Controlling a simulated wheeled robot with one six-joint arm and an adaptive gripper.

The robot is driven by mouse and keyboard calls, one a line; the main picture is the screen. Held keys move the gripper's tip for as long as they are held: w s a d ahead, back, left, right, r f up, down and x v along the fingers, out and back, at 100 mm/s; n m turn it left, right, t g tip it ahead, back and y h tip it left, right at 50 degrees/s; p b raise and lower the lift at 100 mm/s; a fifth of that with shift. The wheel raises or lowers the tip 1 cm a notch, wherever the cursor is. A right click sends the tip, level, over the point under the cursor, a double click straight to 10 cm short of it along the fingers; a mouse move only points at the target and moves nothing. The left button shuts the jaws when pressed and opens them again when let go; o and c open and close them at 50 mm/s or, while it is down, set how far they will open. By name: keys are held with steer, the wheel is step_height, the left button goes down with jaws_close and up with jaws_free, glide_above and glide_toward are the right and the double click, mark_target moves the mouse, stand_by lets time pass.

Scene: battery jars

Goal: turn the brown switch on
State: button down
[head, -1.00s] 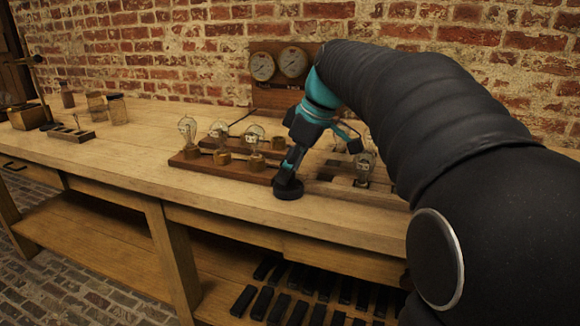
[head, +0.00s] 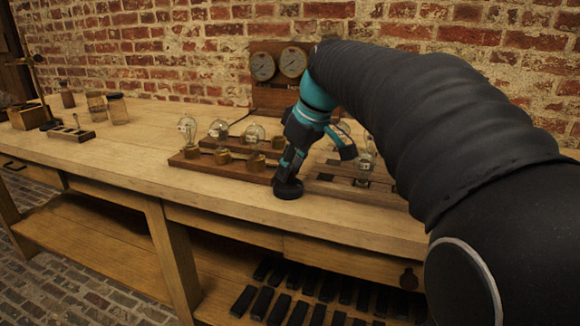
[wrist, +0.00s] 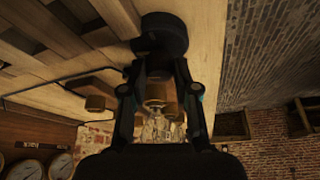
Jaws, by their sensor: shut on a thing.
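My gripper (head: 291,168) points down at the front edge of the bench, at the right end of the wooden lamp board. Its fingers are shut on a black round piece (head: 288,189), which also shows between the fingertips in the wrist view (wrist: 163,34). The piece is at or just above the bench top; I cannot tell if it touches. I cannot pick out the brown switch for sure; a brown part there may be hidden by the gripper. The lamp board (head: 190,163) carries several bulbs in brass-coloured holders, left of the gripper.
A gauge panel (head: 279,98) with two dials stands at the wall. More wooden bases with a bulb (head: 364,165) lie right of the gripper. Jars (head: 117,108) and a small block stand far left. The bench (head: 120,150) between is clear. Black bars lie on the lower shelf.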

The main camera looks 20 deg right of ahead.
steer(key=m+h, duration=0.1)
steer(key=m, duration=0.2)
steer(key=shift+a+m+t, duration=0.15)
steer(key=shift+m+t, duration=0.15)
steer(key=m+h, duration=0.1)
steer(key=m, duration=0.2)
steer(key=shift+s+m+h+p, duration=0.1)
steer(key=shift+m+h+p, duration=0.2)
steer(key=shift+h+p, duration=0.1)
steer(key=m+h, duration=0.1)
steer(key=m, duration=0.2)
steer(key=shift+a+m, duration=0.15)
steer(key=shift+m, duration=0.15)
steer(key=shift+m+h, duration=0.8)
steer(key=shift+m, duration=1)
steer(key=c, duration=0.9)
jaws_free()
steer(key=shift+o, duration=0.2)
